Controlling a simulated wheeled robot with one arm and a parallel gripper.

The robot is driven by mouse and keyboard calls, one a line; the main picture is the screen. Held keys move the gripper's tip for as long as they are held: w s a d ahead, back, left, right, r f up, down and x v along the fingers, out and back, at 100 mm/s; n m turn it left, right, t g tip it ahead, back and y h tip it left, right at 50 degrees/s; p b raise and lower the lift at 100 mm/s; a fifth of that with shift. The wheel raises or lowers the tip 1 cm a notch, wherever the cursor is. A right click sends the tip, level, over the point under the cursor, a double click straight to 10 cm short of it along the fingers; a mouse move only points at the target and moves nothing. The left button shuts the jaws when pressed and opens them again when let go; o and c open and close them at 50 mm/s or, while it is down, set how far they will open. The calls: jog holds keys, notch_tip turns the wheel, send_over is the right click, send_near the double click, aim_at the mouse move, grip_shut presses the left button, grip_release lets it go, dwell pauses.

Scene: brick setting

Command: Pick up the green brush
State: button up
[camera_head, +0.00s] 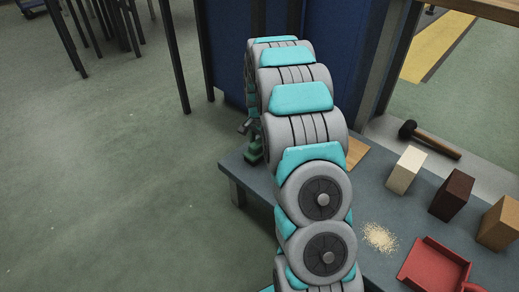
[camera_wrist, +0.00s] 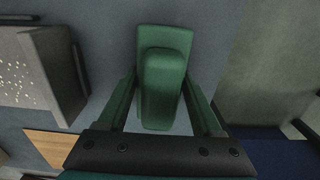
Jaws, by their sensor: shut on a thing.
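The green brush (camera_wrist: 164,75) lies between the two fingers of my gripper (camera_wrist: 163,108) in the wrist view. The gripper is shut on it, with a finger along each side. In the head view the brush (camera_head: 253,154) shows only as a small green patch at the left corner of the table, mostly hidden by my arm. My gripper is also largely hidden there, with a small dark part (camera_head: 247,126) showing left of the arm. I cannot tell whether the brush touches the table.
The grey table (camera_head: 395,221) holds a red dustpan (camera_head: 433,264), a pile of crumbs (camera_head: 379,237), a cream block (camera_head: 405,170), a dark brown block (camera_head: 451,195) and a tan block (camera_head: 498,224). A mallet (camera_head: 430,139) lies behind them. Open floor (camera_head: 110,180) is at left.

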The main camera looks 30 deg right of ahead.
aim_at(259, 141)
jog(key=shift+r, duration=0.1)
notch_tip(259, 141, up, 10)
jog(key=shift+f+p, duration=0.1)
jog(key=shift+p, duration=0.6)
